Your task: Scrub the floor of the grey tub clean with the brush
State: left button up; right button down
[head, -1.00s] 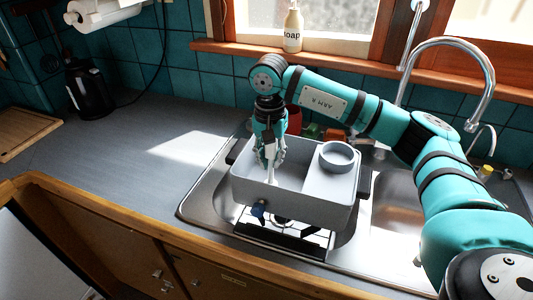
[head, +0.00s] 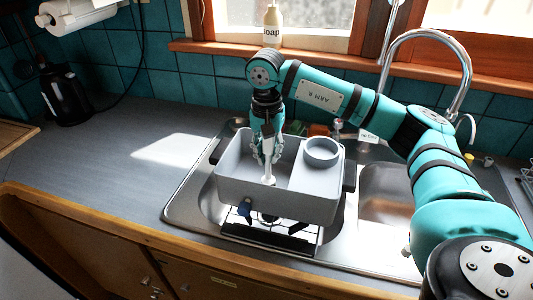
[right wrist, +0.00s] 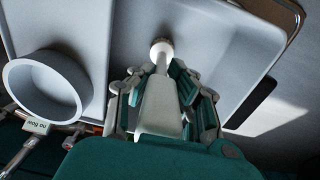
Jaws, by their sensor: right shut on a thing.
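The grey tub (head: 284,204) sits over the steel sink, with a round grey cup-like ring (head: 322,152) on its raised right part. My right gripper (head: 267,158) is inside the tub's left compartment, pointing down and shut on the pale brush (head: 267,149). The brush's round white head (head: 269,180) is low in the compartment near the front wall. In the right wrist view the fingers (right wrist: 163,95) hold the wide grey handle (right wrist: 160,108), and the head (right wrist: 162,47) is near the tub floor; contact is unclear. My left gripper is out of view.
A dark rack (head: 268,238) lies under the tub's front. The tap (head: 462,70) arches at the back right. A soap bottle (head: 272,25) stands on the sill. A kettle (head: 65,95) is at far left. The left counter (head: 120,150) is clear.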

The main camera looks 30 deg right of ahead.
jog(key=shift+w+d, duration=1)
jog(key=shift+d, duration=0.25)
jog(key=shift+r, duration=0.1)
notch_tip(320, 180, up, 6)
jog(key=p, duration=0.3)
jog(key=shift+p, duration=0.4)
